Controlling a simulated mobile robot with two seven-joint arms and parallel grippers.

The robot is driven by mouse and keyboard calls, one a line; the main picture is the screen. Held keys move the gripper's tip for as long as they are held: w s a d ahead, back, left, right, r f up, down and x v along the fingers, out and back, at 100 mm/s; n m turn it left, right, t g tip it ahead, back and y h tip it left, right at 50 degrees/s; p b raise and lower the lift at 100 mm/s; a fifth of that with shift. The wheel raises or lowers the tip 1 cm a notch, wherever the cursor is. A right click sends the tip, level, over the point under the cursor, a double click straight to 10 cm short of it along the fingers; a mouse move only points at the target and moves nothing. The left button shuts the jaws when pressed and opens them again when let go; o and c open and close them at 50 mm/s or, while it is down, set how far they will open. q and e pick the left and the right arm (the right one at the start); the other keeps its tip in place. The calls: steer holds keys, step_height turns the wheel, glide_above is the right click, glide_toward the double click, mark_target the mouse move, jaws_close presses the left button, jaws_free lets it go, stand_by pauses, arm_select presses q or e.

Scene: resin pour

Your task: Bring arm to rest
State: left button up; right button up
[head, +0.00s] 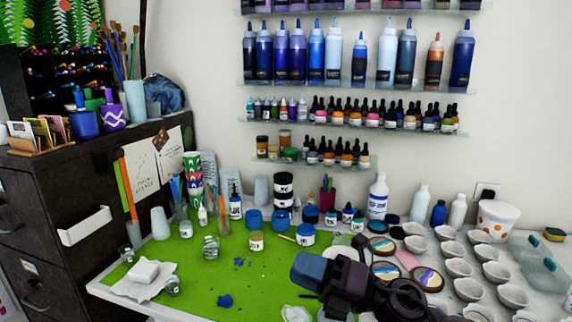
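My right gripper (312,272) comes in from the lower right and hangs over the front part of the green mat (190,262). It is dark, with a blue-grey block at its end toward the left. Its fingers are seen at an angle that hides whether there is a gap between them, and I see nothing clearly held. My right arm hides part of the table's front edge. My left gripper and arm are not in view.
Small white cups (457,268) stand in rows at the right. Round colourful coasters (427,278) lie close to my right arm. Jars with blue lids (305,235) stand behind the gripper. A white block on a cloth (143,272) lies at left. The mat's middle is mostly clear.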

steer(key=s+d+f+m+t+h, duration=0.1)
steer(key=d+f+m+t+h, duration=0.45)
steer(key=d+m+h, duration=0.7)
steer(key=s+d+f+m+t+h, duration=0.1)
steer(key=d+f+m+t+h, duration=0.45)
steer(key=m, duration=1.15)
steer(key=s+d+f+m+g+h, duration=0.1)
steer(key=s+d+f+m+g, duration=0.15)
steer(key=s+f+g, duration=0.4)
steer(key=s+d+f+m+g+h, duration=0.1)
steer(key=s+d+f+m+g, duration=0.15)
steer(key=s, duration=0.75)
steer(key=s+d+f+m+g+h, duration=0.1)
steer(key=s+d+f+m+g, duration=0.15)
steer(key=s+f+g, duration=0.4)
steer(key=w+a+f+t, duration=0.1)
steer(key=w+f+t, duration=0.5)
steer(key=f+t, duration=0.2)
steer(key=shift+w+f+t+y, duration=0.3)
steer(key=shift+t+y, duration=0.1)
steer(key=shift+t, duration=0.75)
